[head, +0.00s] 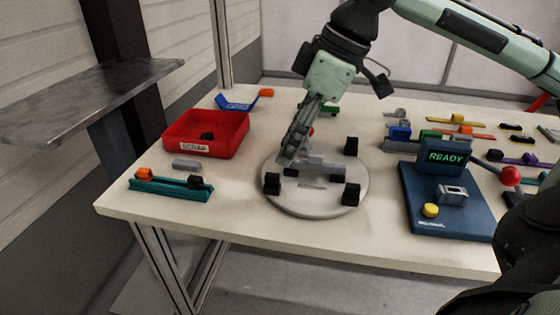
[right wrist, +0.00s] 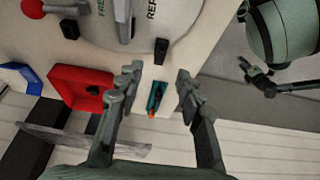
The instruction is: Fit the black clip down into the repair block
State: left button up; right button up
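My right gripper (head: 291,152) hangs over the round grey plate in the head view, fingers pointing down. In the right wrist view it (right wrist: 157,92) is open, with nothing between the fingers. Black blocks stand near the plate's rim, one at the back right (head: 352,146) and one at the front left (head: 271,184). A black clip (head: 195,181) sits on the right end of the teal rail (head: 168,189). I cannot tell which block is the repair block; lettering starting "REPA" shows on the round plate (right wrist: 180,30).
A red SCRAP tray (head: 233,143) holds a dark piece. A grey bar (head: 187,164) lies near the teal rail. A blue READY station (head: 468,218) stands right of the plate, with several coloured parts behind it. The front table strip is clear.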

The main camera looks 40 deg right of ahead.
jog(key=v, duration=0.5)
dwell(0.5)
